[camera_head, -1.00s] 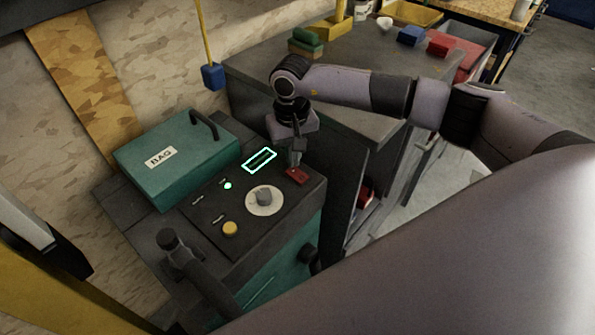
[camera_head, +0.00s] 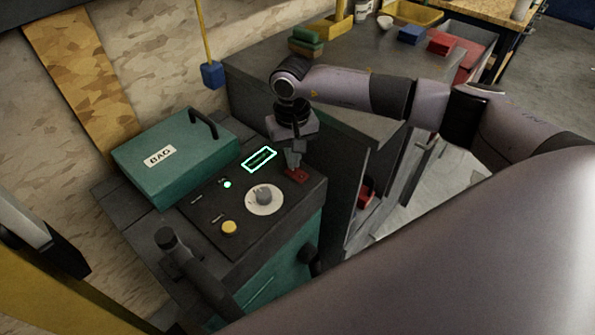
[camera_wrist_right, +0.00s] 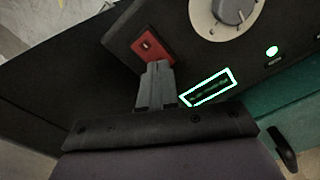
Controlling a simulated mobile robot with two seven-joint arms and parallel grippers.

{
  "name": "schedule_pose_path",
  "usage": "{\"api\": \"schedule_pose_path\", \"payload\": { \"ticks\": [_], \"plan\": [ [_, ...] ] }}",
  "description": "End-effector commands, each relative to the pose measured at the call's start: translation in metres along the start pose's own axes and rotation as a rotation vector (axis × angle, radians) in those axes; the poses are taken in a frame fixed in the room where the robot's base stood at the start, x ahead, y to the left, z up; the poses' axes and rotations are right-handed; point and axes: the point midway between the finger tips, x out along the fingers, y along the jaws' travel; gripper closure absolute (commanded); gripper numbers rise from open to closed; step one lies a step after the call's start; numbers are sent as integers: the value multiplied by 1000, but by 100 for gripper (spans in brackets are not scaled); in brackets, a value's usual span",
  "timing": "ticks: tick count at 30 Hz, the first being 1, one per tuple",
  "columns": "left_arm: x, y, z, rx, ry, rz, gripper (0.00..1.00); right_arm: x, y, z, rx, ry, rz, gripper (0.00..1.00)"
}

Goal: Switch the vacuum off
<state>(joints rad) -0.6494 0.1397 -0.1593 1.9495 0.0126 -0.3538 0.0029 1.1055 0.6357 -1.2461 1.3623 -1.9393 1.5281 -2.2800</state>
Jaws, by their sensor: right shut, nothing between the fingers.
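The vacuum (camera_head: 262,285) is a teal and dark box with a black sloping control panel. A red rocker switch (camera_head: 297,175) sits near the panel's right edge; it also shows in the right wrist view (camera_wrist_right: 146,45). A green light (camera_head: 227,184) glows on the panel, and a slot-shaped display (camera_head: 259,159) has a lit green outline. My right gripper (camera_head: 294,166) is shut and empty, pointing down with its fingertips at the switch. In the right wrist view its fingertips (camera_wrist_right: 155,68) overlap the switch's lower edge; I cannot tell whether they touch. My left gripper is not in view.
The panel also holds a grey knob (camera_head: 264,196) on a pale dial and a yellow button (camera_head: 229,228). A teal lid marked BAG (camera_head: 178,155) is behind left. A dark hose (camera_head: 195,268) rises in front. A grey workbench (camera_head: 345,65) stands behind my right arm.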

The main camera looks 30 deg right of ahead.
Motion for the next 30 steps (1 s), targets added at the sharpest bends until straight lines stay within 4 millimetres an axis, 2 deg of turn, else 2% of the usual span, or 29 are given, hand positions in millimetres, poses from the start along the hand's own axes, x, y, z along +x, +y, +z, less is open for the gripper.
{"api": "schedule_pose_path", "payload": {
  "ticks": [30],
  "plan": [
    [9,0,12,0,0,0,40,16,0,0,1,0,0,100]
  ]
}}
